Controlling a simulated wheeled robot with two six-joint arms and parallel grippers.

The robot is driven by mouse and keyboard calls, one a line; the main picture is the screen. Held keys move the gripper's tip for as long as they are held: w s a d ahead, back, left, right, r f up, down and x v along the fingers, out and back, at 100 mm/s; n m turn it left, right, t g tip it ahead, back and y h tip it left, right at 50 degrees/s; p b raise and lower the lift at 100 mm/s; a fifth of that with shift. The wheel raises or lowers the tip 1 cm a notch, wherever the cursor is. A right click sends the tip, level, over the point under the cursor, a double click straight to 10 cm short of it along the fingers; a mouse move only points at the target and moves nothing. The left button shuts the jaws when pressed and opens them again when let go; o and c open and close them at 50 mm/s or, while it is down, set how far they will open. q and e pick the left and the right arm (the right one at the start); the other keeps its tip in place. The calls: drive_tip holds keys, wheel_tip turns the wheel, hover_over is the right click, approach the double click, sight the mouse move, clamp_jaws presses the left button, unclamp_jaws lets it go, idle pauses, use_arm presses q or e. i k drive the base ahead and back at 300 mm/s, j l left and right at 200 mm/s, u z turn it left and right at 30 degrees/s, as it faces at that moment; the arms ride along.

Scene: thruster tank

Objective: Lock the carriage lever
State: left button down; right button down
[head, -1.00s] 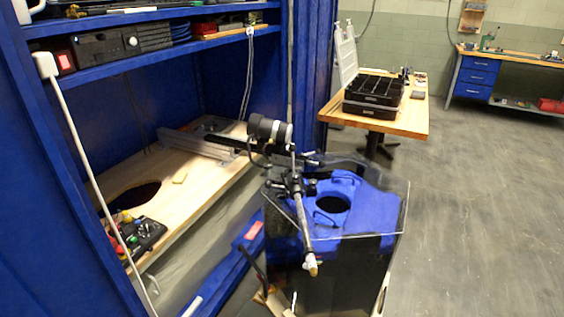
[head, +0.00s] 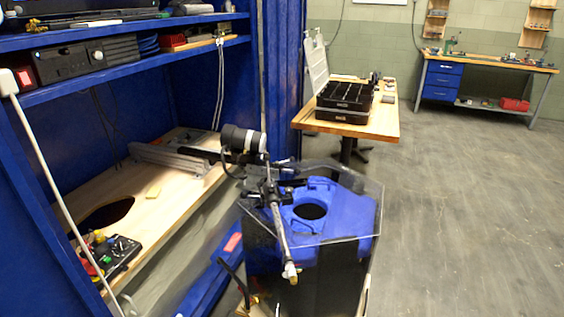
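The thruster tank (head: 345,258) stands at the lower middle, with clear walls and a blue top part (head: 345,208) that has a round dark hole. On its left side is a carriage assembly (head: 268,193) of black clamps. A black cylindrical motor (head: 240,138) sits above it. A slanted metal rod (head: 279,228) runs down from the clamps to a pale tip. The small black parts overlap, so I cannot tell which is the carriage lever or whether it is locked. Neither of my grippers shows in the head view.
A blue cabinet with a wooden worktop (head: 150,210) stands close on the left, with a small control box (head: 115,255) on it. A wooden table (head: 375,125) with black organizer trays (head: 343,102) stands behind the tank. The grey floor (head: 470,210) to the right is clear.

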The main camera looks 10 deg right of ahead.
sight(291, 160)
drive_tip(key=i+l, duration=0.1)
drive_tip(key=l, duration=0.25)
drive_tip(key=i+l, duration=0.15)
drive_tip(key=l, duration=0.2)
drive_tip(key=i+l, duration=0.1)
drive_tip(key=l, duration=0.25)
drive_tip(key=i+l, duration=0.1)
drive_tip(key=l, duration=0.25)
drive_tip(key=i+l, duration=0.15)
drive_tip(key=l, duration=0.2)
drive_tip(key=u, duration=0.05)
